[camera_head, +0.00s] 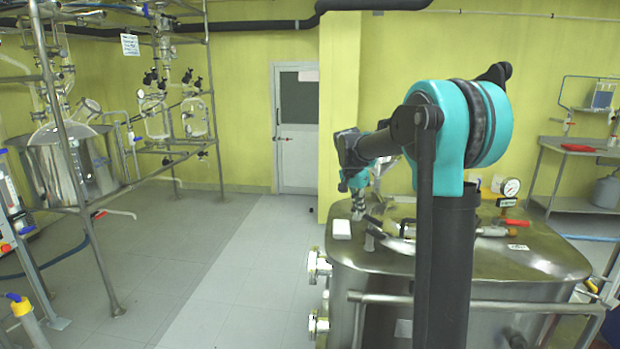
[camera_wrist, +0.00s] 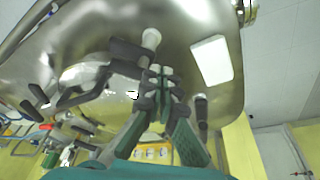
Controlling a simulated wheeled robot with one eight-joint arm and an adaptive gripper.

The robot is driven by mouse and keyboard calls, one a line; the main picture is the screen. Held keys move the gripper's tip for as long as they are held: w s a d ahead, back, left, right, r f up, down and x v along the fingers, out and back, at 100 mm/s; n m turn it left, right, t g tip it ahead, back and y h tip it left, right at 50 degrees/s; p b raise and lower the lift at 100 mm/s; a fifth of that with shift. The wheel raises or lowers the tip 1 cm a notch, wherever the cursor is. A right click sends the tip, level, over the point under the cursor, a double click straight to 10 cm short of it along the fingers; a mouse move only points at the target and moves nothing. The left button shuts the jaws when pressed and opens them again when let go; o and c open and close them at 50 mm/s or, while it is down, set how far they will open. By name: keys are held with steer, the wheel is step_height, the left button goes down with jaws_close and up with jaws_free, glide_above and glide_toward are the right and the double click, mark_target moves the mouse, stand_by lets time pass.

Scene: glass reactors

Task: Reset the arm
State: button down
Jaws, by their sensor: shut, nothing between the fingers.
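My arm rises in front of the head view and bends down beyond its turquoise joint. My gripper (camera_head: 358,208) points down over the left back part of a steel tank's lid (camera_head: 520,262). In the wrist view my gripper (camera_wrist: 160,72) has its fingertips together, with nothing between them. The shiny lid shows behind the fingers there (camera_wrist: 80,45). I cannot tell how far the fingertips are from the lid.
A white block (camera_head: 341,229) lies on the lid beside my gripper. A pressure gauge (camera_head: 511,187) and a red-handled valve (camera_head: 516,223) stand at the lid's right. Glass reactors (camera_head: 70,165) on a metal frame stand left. The middle floor (camera_head: 200,260) is clear.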

steer(key=s+f+n+y, duration=0.1)
steer(key=s+f+n, duration=0.2)
steer(key=s, duration=0.8)
steer(key=s+d+f+n+t, duration=0.1)
steer(key=s+f+n, duration=0.2)
steer(key=s+f, duration=0.5)
steer(key=s+d+f+n+t+y, duration=0.1)
steer(key=s+f+n, duration=0.2)
steer(key=s, duration=1.1)
step_height(320, 180, down, 3)
steer(key=shift+s+d+f+y, duration=0.15)
steer(key=shift+s+f+y, duration=0.05)
steer(key=shift+y, duration=0.1)
